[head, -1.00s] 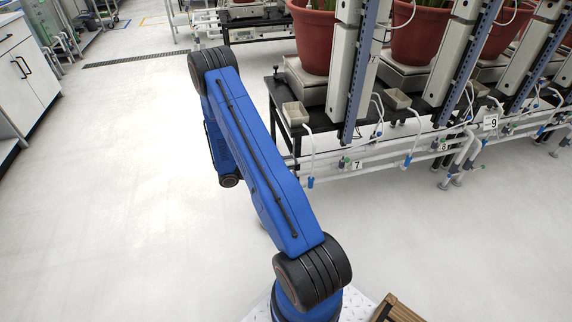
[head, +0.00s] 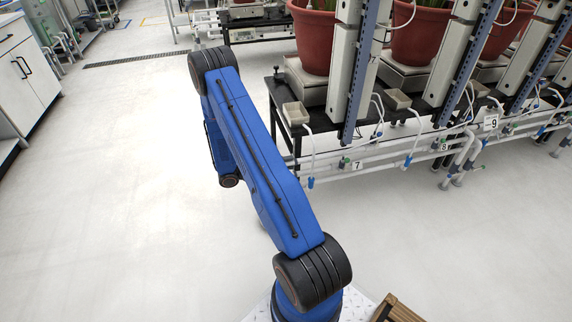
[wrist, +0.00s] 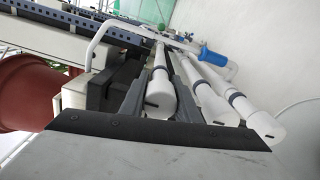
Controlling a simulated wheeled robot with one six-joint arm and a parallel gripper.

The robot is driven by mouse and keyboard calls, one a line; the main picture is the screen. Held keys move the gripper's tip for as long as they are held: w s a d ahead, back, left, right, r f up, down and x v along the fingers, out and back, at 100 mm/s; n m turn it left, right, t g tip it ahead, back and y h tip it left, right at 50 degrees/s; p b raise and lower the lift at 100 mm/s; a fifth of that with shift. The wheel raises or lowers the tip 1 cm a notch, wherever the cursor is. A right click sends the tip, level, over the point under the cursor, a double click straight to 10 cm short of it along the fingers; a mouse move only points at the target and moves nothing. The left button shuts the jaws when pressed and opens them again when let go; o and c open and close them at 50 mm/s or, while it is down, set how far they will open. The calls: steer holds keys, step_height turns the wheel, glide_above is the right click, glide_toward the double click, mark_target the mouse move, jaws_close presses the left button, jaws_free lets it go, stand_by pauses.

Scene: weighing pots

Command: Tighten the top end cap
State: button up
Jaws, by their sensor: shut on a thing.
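Three white pipes run side by side in the wrist view, each with a white end cap on its near end. The top end cap (wrist: 160,97) is the leftmost there, with a dark slot-like mark on its face. My gripper (wrist: 160,83) has its dark fingers on both sides of this cap and is shut on it. The middle end cap (wrist: 216,108) and the lowest end cap (wrist: 266,127) stand free to the right. In the head view, my blue arm hides the gripper and the caps. I cannot tell how far the cap is turned.
The pipes (head: 375,161) run along the front of a black bench with red pots (head: 312,40) on scales. A blue-sleeved hose fitting (wrist: 213,57) is near the pipes. A small tray (head: 295,113) sits on the bench corner. The floor (head: 110,190) at left is clear.

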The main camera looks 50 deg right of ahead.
steer(key=o, duration=1)
steer(key=shift+a, duration=0.1)
steer(key=v, duration=1.7)
steer(key=shift+a, duration=0.15)
